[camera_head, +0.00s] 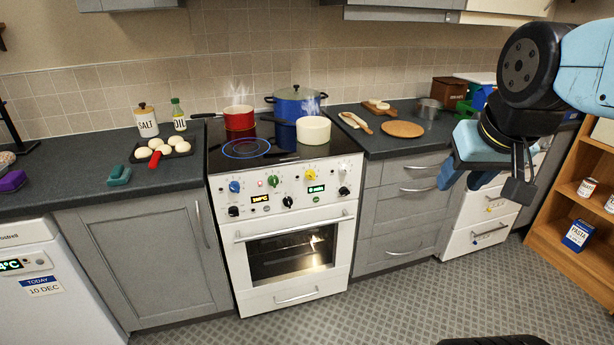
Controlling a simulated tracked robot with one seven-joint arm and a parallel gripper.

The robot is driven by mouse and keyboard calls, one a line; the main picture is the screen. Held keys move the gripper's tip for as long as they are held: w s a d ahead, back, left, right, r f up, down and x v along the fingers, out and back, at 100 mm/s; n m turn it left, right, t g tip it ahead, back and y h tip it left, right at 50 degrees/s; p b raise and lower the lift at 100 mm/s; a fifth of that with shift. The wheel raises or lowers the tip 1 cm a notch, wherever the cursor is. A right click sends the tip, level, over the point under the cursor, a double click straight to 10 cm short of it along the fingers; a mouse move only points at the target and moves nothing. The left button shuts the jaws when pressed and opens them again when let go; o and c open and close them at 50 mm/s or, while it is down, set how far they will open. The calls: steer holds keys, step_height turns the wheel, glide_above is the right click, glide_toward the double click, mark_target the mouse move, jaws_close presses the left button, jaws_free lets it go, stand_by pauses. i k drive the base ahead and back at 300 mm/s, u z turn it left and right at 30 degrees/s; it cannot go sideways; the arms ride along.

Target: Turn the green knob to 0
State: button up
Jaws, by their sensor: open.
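The green knob (273,181) is on the white front panel of the cooker (225,235), between a blue knob and a yellow knob. It is small in the head view, and I cannot read its pointer or scale marks. A small red light shows just left of it. My gripper (486,184) is at the right of the picture, in front of the drawers, well away from the cooker panel. It is open and empty.
Red (239,120), blue (296,104) and cream (313,131) pots stand on the hob; a glowing ring (246,148) is at front left. The red tray handle (155,159) juts towards the counter's front edge. An open shelf (566,240) stands at right. The floor before the cooker is clear.

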mark_target(274, 180)
steer(key=z, duration=1.4)
steer(key=k, duration=1.35)
steer(key=u, duration=1.95)
steer(key=i, duration=1)
